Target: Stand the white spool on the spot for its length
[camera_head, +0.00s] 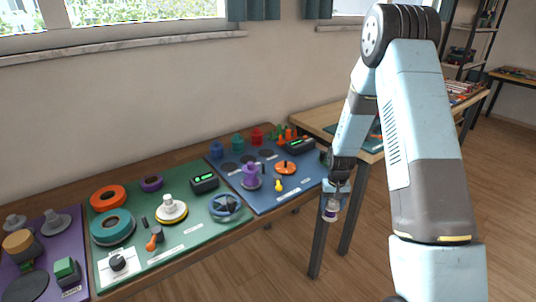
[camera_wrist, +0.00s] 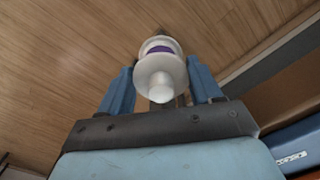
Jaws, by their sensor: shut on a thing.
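My gripper (camera_head: 336,188) is shut on a white spool (camera_head: 330,211) with a purple band. It hangs below the wrist, beyond the table's right front edge and over the floor. In the wrist view the spool (camera_wrist: 159,80) sits between the two blue fingers of my gripper (camera_wrist: 162,88), its white round end towards the camera. A blue board (camera_head: 282,202) on the table bears several dark round spots (camera_head: 230,167), with blue, teal and red spools behind them. Which spot matches the white spool's length cannot be read.
On the blue board are a purple spool (camera_head: 250,175), an orange disc (camera_head: 286,168), a yellow peg (camera_head: 278,185) and a black device (camera_head: 300,145). A green board (camera_head: 190,240) with rings and a white knob (camera_head: 169,204) lies left. A wooden table (camera_head: 318,117) stands behind my arm.

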